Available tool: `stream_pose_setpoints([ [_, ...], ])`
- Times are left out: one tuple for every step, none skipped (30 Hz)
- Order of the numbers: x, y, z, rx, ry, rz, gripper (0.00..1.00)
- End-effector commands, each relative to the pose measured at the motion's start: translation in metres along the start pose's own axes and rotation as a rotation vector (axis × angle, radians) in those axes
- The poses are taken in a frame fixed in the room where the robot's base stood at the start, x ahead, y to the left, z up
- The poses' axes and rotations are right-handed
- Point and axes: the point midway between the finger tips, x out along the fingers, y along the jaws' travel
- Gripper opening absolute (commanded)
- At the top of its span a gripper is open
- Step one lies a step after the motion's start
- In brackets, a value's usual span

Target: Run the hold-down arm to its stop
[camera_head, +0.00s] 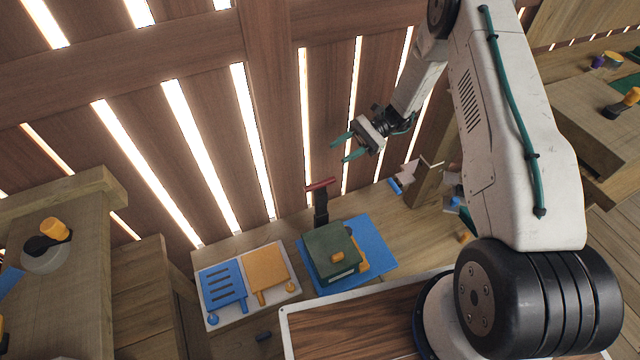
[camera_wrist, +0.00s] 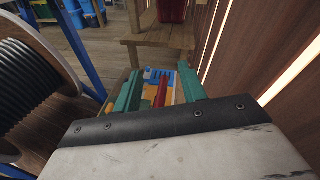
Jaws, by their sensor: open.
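A hold-down arm with a red cross handle (camera_head: 320,184) and a dark upright stem (camera_head: 321,208) stands behind a dark green box (camera_head: 331,251). The box sits on a blue mat (camera_head: 374,238) and has an orange knob on its side. My gripper (camera_head: 344,149) is open and empty, above and to the right of the red handle, apart from it. In the wrist view, the teal fingers of my gripper (camera_wrist: 160,90) are spread, with a red bar (camera_wrist: 161,92), probably the handle, showing between them farther off. Where the hold-down arm pivots is hidden.
A wooden slat wall (camera_head: 272,110) rises close behind the bench. A wood-topped board (camera_head: 345,335) is in front. A small clamp-like item (camera_head: 410,172) stands right.

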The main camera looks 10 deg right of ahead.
Motion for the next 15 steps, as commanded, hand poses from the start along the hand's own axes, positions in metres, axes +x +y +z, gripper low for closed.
stream_pose_setpoints([
  [0.004, 0.006, -0.021, 0.028, -0.028, -0.030, 0.41],
  [0.006, 0.009, -0.032, 0.041, -0.042, -0.047, 0.41],
  [0.008, 0.012, -0.045, 0.057, -0.059, -0.070, 0.41],
  [0.010, 0.015, -0.054, 0.069, -0.071, -0.085, 0.41],
  [0.011, 0.018, -0.062, 0.079, -0.082, -0.100, 0.41],
  [0.013, 0.021, -0.072, 0.091, -0.096, -0.118, 0.41],
  [0.015, 0.023, -0.078, 0.100, -0.105, -0.130, 0.41],
  [0.016, 0.025, -0.084, 0.107, -0.112, -0.141, 0.41],
  [0.018, 0.027, -0.090, 0.115, -0.120, -0.152, 0.41],
  [0.018, 0.029, -0.094, 0.120, -0.125, -0.159, 0.41],
  [0.019, 0.030, -0.098, 0.124, -0.129, -0.165, 0.41],
  [0.020, 0.031, -0.100, 0.128, -0.134, -0.172, 0.41],
  [0.021, 0.032, -0.102, 0.130, -0.136, -0.175, 0.41],
  [0.022, 0.032, -0.103, 0.131, -0.137, -0.177, 0.41],
  [0.025, 0.032, -0.103, 0.132, -0.139, -0.178, 0.41],
])
